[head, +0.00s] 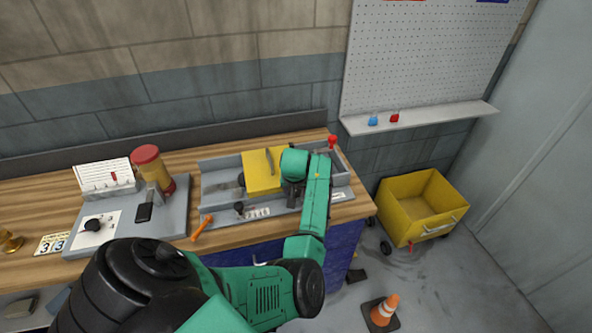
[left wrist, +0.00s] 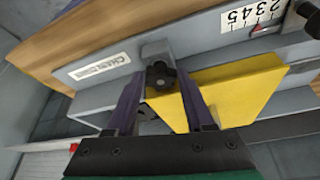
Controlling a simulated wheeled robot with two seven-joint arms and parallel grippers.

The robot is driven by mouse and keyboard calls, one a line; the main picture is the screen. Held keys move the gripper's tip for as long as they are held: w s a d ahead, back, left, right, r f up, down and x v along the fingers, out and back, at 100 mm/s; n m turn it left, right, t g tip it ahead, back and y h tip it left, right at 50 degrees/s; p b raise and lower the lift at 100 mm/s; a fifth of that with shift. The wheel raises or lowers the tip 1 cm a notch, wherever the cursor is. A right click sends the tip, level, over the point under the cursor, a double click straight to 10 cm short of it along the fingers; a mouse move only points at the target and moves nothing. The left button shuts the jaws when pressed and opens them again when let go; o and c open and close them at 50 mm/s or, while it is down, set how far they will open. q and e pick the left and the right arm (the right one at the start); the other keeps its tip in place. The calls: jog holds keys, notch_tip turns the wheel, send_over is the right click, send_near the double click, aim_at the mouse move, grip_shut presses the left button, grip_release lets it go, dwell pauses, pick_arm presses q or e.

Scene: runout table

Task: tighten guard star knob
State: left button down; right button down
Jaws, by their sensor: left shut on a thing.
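The black star knob (left wrist: 160,77) sits on a grey bracket beside the yellow guard (left wrist: 235,88) in the left wrist view. My left gripper (left wrist: 161,85) has one finger on each side of the knob and is shut on it. In the head view the yellow guard (head: 260,172) stands on the grey runout fixture, and my left gripper (head: 293,195) is at its right end, with the green arm hiding the knob there. My right gripper is in neither view.
An orange-handled tool (head: 202,228) lies at the fixture's front left. A grey plate (head: 160,222) with a red-capped jar (head: 148,160) is to the left. A red-knobbed lever (head: 332,141) stands at the fixture's right end. A yellow cart (head: 412,210) and a cone (head: 384,310) are on the floor.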

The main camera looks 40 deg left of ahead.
pick_arm(q)
jog(key=shift+a+r, duration=0.1)
dwell(0.4)
jog(key=shift+c, duration=1.4)
grip_release()
jog(key=b+v, duration=0.3)
jog(key=v, duration=1.1)
jog(key=shift+r, duration=0.2)
jog(key=shift+s, duration=0.1)
